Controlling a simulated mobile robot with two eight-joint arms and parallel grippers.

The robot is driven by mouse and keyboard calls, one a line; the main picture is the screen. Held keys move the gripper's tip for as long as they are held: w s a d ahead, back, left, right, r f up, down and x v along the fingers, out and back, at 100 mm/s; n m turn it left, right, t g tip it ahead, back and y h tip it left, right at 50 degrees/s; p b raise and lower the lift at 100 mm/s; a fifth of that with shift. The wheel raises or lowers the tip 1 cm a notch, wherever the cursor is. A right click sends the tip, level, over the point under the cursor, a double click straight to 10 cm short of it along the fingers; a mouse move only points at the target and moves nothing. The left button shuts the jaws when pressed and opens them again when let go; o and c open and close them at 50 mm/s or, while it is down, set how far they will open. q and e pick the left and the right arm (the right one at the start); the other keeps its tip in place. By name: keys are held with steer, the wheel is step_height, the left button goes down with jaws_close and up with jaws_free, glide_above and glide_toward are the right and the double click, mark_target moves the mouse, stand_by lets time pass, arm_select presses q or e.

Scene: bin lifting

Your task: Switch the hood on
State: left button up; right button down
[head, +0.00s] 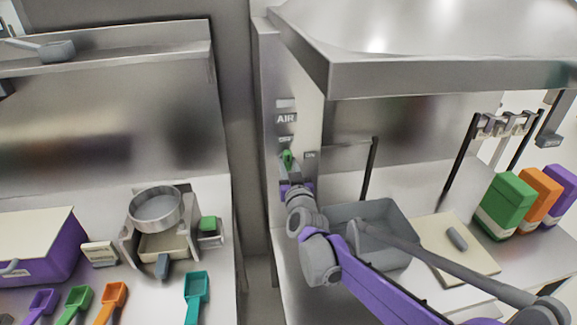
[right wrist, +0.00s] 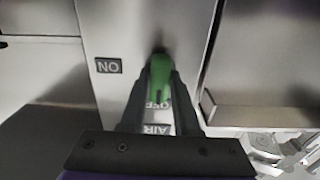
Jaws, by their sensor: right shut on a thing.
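The hood (head: 450,75) is a large steel canopy at the upper right. On its side panel, under an AIR label (head: 286,118), is a green switch handle (head: 287,158). An OFF label (head: 286,140) is just above the handle, and an ON label (head: 311,156) is to its right. My right gripper (head: 286,165) is shut on the handle. In the right wrist view the labels are upside down; the green handle (right wrist: 160,75) sits between the two fingers and points toward OFF (right wrist: 157,104). The ON label (right wrist: 108,66) is off to the left. My left gripper is not in view.
Below the hood are a grey bin (head: 395,215), a pale board (head: 465,262) and green (head: 505,200), orange and purple boxes. The left counter holds a round sieve (head: 156,205), a purple bin (head: 55,260) and several coloured scoops. A dark gap separates the two benches.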

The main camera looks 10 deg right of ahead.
steer(key=m, duration=0.4)
steer(key=m+p, duration=0.1)
steer(key=m, duration=0.3)
steer(key=shift+m, duration=0.3)
steer(key=m+p, duration=0.2)
steer(key=m, duration=0.3)
steer(key=shift+r, duration=0.1)
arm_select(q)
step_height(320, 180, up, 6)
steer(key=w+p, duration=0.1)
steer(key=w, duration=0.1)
arm_select(e)
steer(key=shift+m, duration=2.1)
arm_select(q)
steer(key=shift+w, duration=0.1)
arm_select(e)
steer(key=c, duration=0.6)
jaws_free()
steer(key=shift+c, duration=0.2)
